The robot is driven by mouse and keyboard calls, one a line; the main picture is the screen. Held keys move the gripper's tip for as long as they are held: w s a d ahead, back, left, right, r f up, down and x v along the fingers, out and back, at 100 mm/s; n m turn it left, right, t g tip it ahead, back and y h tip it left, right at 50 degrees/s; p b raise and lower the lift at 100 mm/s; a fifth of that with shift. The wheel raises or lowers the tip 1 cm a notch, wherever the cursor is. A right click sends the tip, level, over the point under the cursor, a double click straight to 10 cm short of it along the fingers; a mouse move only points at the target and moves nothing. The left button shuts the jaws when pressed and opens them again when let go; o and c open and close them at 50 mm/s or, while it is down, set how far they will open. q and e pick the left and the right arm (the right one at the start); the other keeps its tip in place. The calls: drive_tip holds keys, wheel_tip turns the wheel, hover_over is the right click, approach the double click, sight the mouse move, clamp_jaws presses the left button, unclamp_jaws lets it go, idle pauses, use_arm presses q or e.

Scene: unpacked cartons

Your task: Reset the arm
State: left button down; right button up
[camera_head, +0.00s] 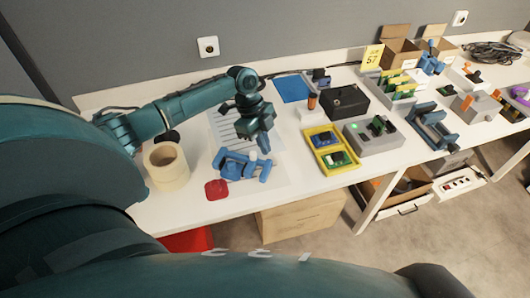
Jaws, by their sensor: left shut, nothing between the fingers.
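My left arm (170,116) is teal and reaches in from the left over the white table. Its wrist bends down, and my left gripper (264,148) points down at the table. The gripper is shut and empty. It is just above or beside the right end of a blue clamp-like tool (233,164); I cannot tell whether they touch. My right gripper is not in view.
A tan tape roll (166,167) stands below my left forearm. A red piece (216,190) lies near the front edge. A yellow tray (331,150), a grey box (375,136) and a black box (346,102) stand to the right. Bins and tools crowd the far right.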

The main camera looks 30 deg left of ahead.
use_arm(q)
drive_tip(key=shift+v, duration=2.4)
